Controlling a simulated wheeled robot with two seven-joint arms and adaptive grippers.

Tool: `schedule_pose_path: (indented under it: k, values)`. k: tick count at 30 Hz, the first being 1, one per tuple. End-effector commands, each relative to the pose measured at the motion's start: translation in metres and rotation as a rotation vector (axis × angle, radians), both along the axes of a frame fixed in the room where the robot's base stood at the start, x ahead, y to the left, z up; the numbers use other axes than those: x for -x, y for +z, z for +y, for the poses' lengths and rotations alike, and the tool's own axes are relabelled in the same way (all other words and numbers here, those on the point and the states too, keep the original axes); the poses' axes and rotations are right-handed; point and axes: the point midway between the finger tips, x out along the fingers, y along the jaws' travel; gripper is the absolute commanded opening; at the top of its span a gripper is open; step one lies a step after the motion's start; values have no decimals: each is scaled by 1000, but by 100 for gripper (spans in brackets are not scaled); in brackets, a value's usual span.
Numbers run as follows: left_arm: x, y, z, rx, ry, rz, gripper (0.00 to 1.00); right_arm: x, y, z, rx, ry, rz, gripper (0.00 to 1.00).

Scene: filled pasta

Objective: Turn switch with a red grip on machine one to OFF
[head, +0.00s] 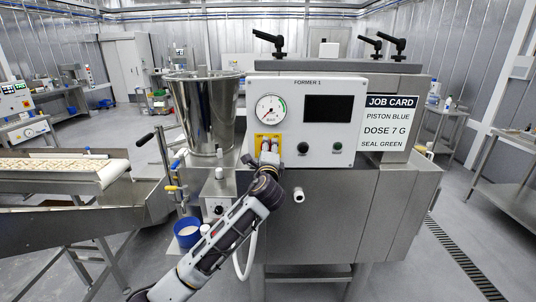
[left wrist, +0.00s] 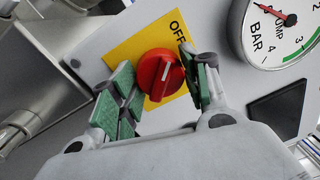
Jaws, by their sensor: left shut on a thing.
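The red switch grip (left wrist: 160,76) sits on a yellow plate (left wrist: 122,50) in the left wrist view. The word OFF is printed on the plate just beyond the grip; other lettering is hidden. A pale line runs along the grip, roughly toward OFF. The plate also shows in the head view (head: 259,139), on the white panel of the machine marked FORMER 1 (head: 335,88). My left gripper (left wrist: 158,78) is shut on the red grip, with green finger pads on either side of it. In the head view my left gripper (head: 268,152) covers the grip. My right gripper is not in view.
A pressure gauge (head: 270,108) is above the plate, with a dark screen (head: 328,108) to its right. Black and green buttons (head: 337,146) sit below the screen. A steel hopper (head: 205,112) stands left of the panel, and a job card (head: 388,122) hangs at its right.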

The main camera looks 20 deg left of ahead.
Motion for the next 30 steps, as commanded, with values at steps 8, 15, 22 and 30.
schedule_pose_path:
  k: [8, 15, 22, 30]
  values:
    - [0, -2, 0, 46, 2, -10, 23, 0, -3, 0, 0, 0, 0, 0]
    - [0, -2, 0, 47, 1, -9, 23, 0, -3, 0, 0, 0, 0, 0]
    - [0, -1, 0, 46, 1, -10, 66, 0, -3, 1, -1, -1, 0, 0]
    - [0, -1, 0, 45, 0, -11, 68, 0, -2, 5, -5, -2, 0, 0]
